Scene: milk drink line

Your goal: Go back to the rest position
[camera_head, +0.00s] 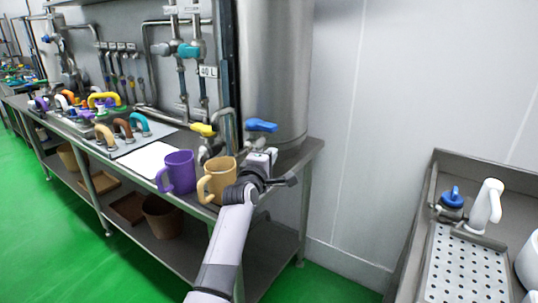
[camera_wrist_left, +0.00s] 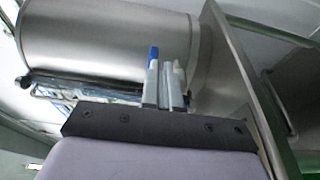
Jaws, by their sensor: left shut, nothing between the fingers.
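My left gripper (camera_head: 262,158) is at the right end of the steel bench, in front of the big steel tank (camera_head: 272,75). It is just below the blue valve handle (camera_head: 262,126) and to the right of a tan mug (camera_head: 222,178). Its fingers are shut with nothing between them. In the left wrist view the two fingers (camera_wrist_left: 165,84) stand close together, with the tank (camera_wrist_left: 110,50) behind them. A purple mug (camera_head: 180,172) stands upright to the left of the tan mug. My right gripper is out of view.
A yellow valve handle (camera_head: 204,130) is behind the mugs. A white sheet (camera_head: 149,160) and several coloured handles lie to the left. A drain tray (camera_head: 463,268) with a white tap (camera_head: 486,205) is at the right. Green floor (camera_head: 60,235) is open in front.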

